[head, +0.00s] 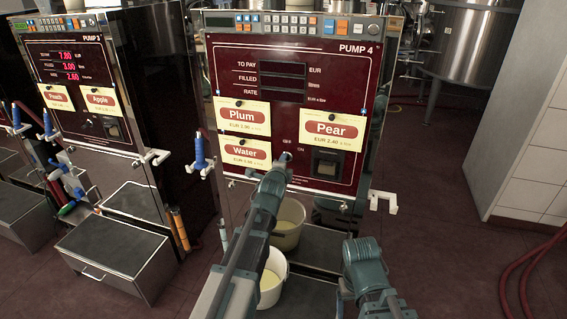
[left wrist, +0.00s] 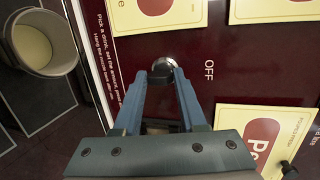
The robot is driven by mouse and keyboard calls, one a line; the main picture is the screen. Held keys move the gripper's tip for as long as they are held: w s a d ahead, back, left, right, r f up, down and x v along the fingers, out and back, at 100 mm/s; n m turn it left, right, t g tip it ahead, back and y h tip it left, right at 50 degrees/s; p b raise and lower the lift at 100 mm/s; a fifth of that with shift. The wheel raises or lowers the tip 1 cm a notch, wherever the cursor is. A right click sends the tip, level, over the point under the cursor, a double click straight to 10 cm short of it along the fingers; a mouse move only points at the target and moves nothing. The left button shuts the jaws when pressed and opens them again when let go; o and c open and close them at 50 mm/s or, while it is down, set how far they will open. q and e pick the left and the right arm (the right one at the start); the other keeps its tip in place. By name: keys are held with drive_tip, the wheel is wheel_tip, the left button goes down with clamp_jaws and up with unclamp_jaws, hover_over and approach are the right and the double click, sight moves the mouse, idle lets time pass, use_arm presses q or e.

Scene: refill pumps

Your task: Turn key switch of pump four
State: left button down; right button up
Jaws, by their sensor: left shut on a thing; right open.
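Pump 4 (head: 345,85) has a dark red panel with blank displays. The key switch is hidden behind my left gripper (head: 286,160) in the head view, just below the OFF and ON lettering. In the left wrist view the key switch (left wrist: 163,66) is a small dark key in a round metal lock. My left gripper (left wrist: 164,76) is shut on the key, its fingertips at both sides. OFF is printed to the right of it there. My right gripper (head: 346,290) is open, low in front of the pump, apart from the panel; its fingertips are hard to make out.
Plum (head: 242,116), Water (head: 247,153) and Pear (head: 332,128) cards surround the switch. White buckets (head: 270,280) stand below. Pump 3 (head: 75,85), with lit displays, is at the left. Open floor lies to the right, with a red hose (head: 520,262).

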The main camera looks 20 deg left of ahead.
idle(0.5)
use_arm(q)
drive_tip(key=shift+c, duration=2.3)
unclamp_jaws()
